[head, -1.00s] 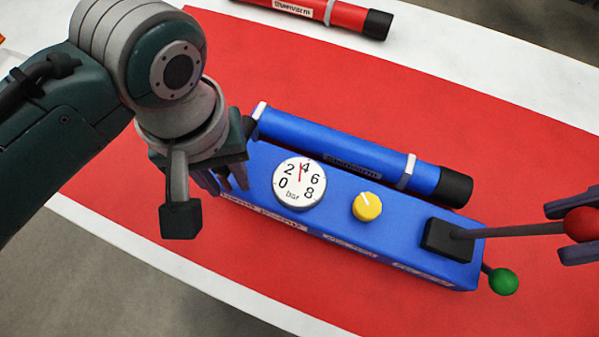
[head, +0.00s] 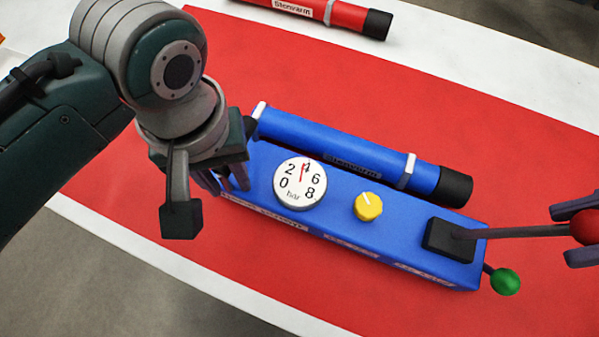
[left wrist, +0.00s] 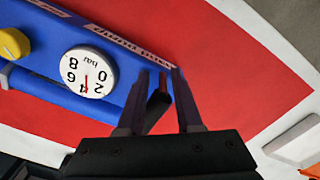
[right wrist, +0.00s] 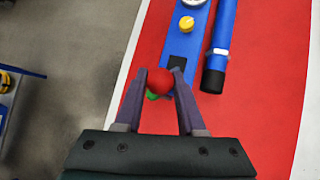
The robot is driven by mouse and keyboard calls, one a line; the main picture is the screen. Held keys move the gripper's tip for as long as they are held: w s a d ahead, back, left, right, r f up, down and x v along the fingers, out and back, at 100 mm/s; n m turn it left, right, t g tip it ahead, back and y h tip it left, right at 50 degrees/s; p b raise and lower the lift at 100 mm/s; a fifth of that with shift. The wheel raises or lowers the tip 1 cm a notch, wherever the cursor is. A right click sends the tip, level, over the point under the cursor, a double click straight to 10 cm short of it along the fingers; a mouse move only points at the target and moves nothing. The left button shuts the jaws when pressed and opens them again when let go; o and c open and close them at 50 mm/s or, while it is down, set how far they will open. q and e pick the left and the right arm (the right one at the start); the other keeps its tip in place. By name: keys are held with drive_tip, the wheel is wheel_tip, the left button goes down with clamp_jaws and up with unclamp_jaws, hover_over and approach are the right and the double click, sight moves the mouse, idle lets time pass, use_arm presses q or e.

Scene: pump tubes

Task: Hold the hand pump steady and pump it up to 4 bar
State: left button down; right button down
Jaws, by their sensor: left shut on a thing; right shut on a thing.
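The blue hand pump (head: 335,208) lies on the red mat, with a white bar gauge (head: 300,184) on top. The gauge's red needle points almost at the 4; it shows upside down in the left wrist view (left wrist: 88,72). My left gripper (head: 232,180) is shut on the pump's left end, partly hidden by my wrist. My right gripper (head: 578,232) is shut on the red ball (right wrist: 160,81) at the end of the pump's lever (head: 505,231). The lever reaches out to the right from a black block (head: 449,239).
A yellow knob (head: 368,206) sits on the pump body and a green ball (head: 505,282) at its right end. A blue tube with a black end (head: 455,187) lies along the pump's far side. A red tube (head: 335,13) lies at the back. The red mat (head: 520,150) is otherwise clear.

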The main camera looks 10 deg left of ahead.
drive_tip(key=shift+w+a+r+h, duration=0.15)
drive_tip(key=shift+a+r+h, duration=0.25)
drive_tip(key=shift+a+h, duration=0.3)
drive_tip(key=shift+a, duration=0.1)
drive_tip(key=shift+w+a+r+h, duration=0.1)
drive_tip(key=shift+a+h, duration=0.25)
drive_tip(key=shift+a, duration=0.1)
drive_tip(key=shift+w+a+r+h, duration=0.1)
drive_tip(key=shift+a+h, duration=0.25)
drive_tip(key=shift+a, duration=0.2)
drive_tip(key=shift+w+a+r+m+g+h, duration=0.15)
drive_tip(key=shift+a+m+g+h, duration=0.2)
drive_tip(key=shift+a+h, duration=0.55)
